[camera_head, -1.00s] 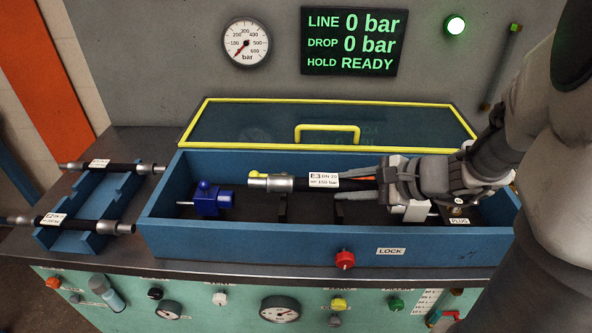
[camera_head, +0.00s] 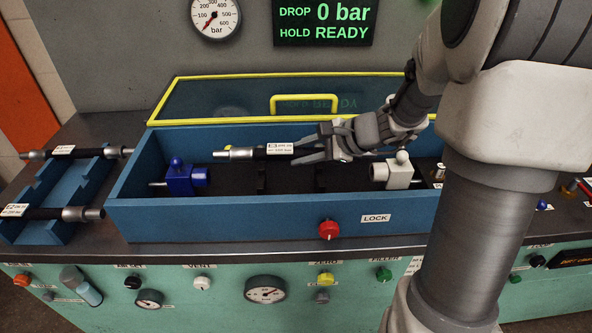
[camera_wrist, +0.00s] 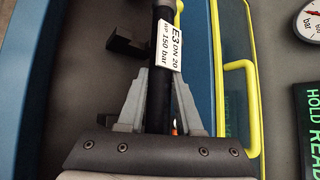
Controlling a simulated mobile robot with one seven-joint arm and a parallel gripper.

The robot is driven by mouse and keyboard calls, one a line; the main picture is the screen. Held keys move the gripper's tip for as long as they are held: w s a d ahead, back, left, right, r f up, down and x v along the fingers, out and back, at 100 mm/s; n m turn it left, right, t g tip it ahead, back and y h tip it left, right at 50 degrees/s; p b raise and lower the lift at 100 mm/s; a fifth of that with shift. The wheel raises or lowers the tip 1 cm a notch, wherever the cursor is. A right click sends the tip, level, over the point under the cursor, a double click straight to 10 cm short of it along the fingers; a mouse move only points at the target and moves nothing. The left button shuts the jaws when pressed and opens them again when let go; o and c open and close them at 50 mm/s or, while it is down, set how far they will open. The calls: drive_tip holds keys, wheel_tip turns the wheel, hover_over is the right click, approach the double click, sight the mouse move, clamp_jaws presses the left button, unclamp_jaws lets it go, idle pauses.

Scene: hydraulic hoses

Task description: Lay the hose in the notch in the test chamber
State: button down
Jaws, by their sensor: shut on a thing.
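The black hose (camera_head: 254,153) has metal ends and a white label; the left end carries some yellow. In the wrist view its label reads E3 DN 20, 150 bar (camera_wrist: 165,48). My gripper (camera_head: 300,150) is shut around the hose right of the label; its fingers flank the hose in the wrist view (camera_wrist: 158,95). The hose is held level, above or behind the black notched supports (camera_head: 262,181) in the blue test chamber (camera_head: 270,221). The supports show left of the hose in the wrist view (camera_wrist: 128,43).
A blue coupling block (camera_head: 187,180) stands at the chamber's left, a white one (camera_head: 392,173) at its right. The yellow-framed lid (camera_head: 250,98) stands open behind. Two more hoses (camera_head: 50,214) lie in a blue rack (camera_head: 45,233) at left. A red knob (camera_head: 329,230) is on the front.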

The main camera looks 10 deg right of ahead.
drive_tip(key=shift+x, duration=0.75)
drive_tip(key=shift+a+f+b, duration=0.1)
drive_tip(key=shift+f+b, duration=0.55)
drive_tip(key=shift+f, duration=1.3)
drive_tip(key=shift+f+b, duration=0.35)
drive_tip(key=shift+b, duration=0.1)
drive_tip(key=shift+f+b, duration=0.25)
drive_tip(key=shift+b, duration=0.05)
drive_tip(key=c, duration=0.6)
unclamp_jaws()
drive_tip(key=shift+s, duration=0.1)
drive_tip(key=shift+o, duration=0.2)
